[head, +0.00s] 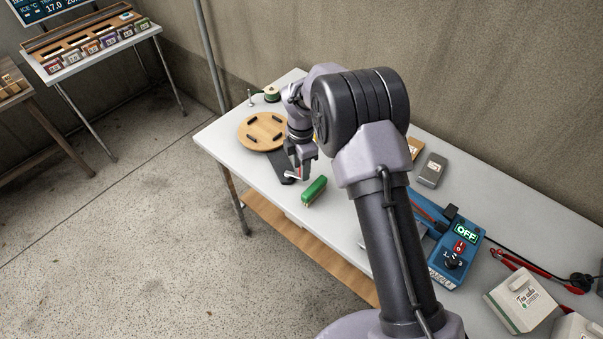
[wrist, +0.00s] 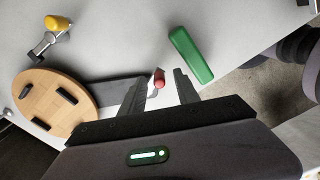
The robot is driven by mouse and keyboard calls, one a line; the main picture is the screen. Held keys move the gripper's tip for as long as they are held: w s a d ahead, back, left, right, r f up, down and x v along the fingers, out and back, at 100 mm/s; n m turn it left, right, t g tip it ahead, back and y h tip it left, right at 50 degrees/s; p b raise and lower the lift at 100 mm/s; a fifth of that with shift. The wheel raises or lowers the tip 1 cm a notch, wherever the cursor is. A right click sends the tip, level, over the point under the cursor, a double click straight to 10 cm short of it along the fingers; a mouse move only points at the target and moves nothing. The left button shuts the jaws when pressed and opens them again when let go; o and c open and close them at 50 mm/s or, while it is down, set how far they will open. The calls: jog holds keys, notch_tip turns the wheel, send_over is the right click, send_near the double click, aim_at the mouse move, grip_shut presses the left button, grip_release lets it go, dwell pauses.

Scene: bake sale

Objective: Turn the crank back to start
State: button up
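A red-ended grip (wrist: 158,78) shows between my fingertips in the wrist view, at the end of a dark grey base plate (wrist: 107,91). It looks like the crank's handle; in the head view a pale metal piece (head: 296,175) shows there. The plate runs to a round wooden disc (wrist: 50,103) with black pegs, also in the head view (head: 263,132). My gripper (wrist: 158,82) is open, its fingers either side of the red grip with visible gaps. In the head view my gripper (head: 304,170) is low over the plate's end. Whether it touches anything is unclear.
A green block (head: 314,190) lies close to the right of my gripper. A yellow-knobbed metal piece (wrist: 57,24) stands beyond the disc in the wrist view. A blue device (head: 452,262) marked OFF and white boxes (head: 520,301) are farther right. The table's front edge is close.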

jog(key=shift+f, duration=0.8)
jog(key=shift+c, duration=0.2)
grip_shut()
